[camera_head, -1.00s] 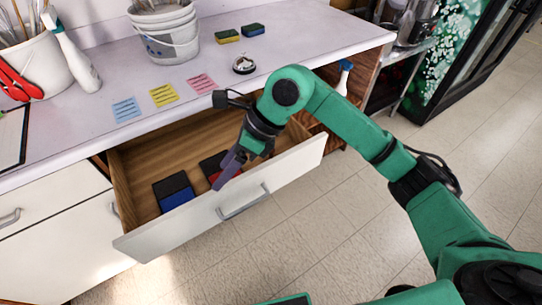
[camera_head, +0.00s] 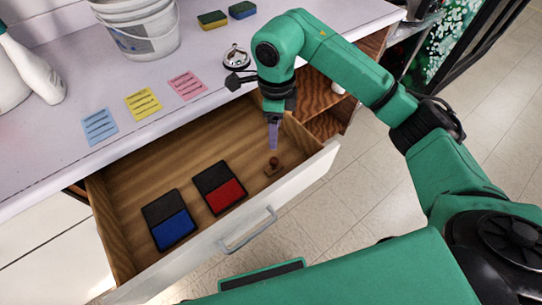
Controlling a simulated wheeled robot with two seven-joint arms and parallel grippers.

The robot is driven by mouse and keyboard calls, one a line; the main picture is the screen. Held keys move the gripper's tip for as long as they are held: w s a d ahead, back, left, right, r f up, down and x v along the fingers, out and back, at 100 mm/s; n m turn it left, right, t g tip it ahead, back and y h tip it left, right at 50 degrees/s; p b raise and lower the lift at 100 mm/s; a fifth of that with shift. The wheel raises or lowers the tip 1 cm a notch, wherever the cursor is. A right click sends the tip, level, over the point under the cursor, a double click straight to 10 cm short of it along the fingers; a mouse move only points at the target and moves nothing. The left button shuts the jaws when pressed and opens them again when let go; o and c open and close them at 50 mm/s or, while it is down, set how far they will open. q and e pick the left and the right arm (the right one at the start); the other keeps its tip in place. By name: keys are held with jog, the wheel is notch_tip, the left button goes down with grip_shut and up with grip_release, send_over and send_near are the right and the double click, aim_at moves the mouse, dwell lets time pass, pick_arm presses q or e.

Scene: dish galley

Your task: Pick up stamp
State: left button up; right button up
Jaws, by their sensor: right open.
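The stamp (camera_head: 273,166) is a small brown wooden piece with a rounded knob handle. It stands upright in the right part of the open drawer (camera_head: 293,187). My right gripper (camera_head: 273,147) points down just above the stamp, with its purple fingers close to the knob. It is open, and seen nearly edge-on, so the gap between the fingers is hard to make out. Whether the fingers touch the knob cannot be told. My left gripper is not in view.
Left of the stamp, the drawer holds a red ink pad (camera_head: 226,195) and a blue ink pad (camera_head: 174,229). Above, the counter (camera_head: 125,160) bears pink, yellow and blue notes, a bell (camera_head: 236,57), two sponges and a white bucket (camera_head: 142,40). The drawer's front wall is close to the stamp.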

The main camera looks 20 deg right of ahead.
jog(key=p, duration=0.1)
send_over(274, 160)
notch_tip(274, 160, down, 6)
jog(key=shift+s+d+r, duration=0.15)
jog(key=shift+r, duration=0.05)
notch_tip(274, 160, down, 5)
jog(key=shift+f+p, duration=0.2)
jog(key=shift+p, duration=0.7)
jog(key=shift+f, duration=0.3)
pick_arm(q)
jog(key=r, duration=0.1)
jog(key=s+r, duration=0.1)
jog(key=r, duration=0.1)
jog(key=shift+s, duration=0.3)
pick_arm(e)
jog(key=shift+w, duration=0.2)
jog(key=shift+c, duration=0.3)
grip_shut()
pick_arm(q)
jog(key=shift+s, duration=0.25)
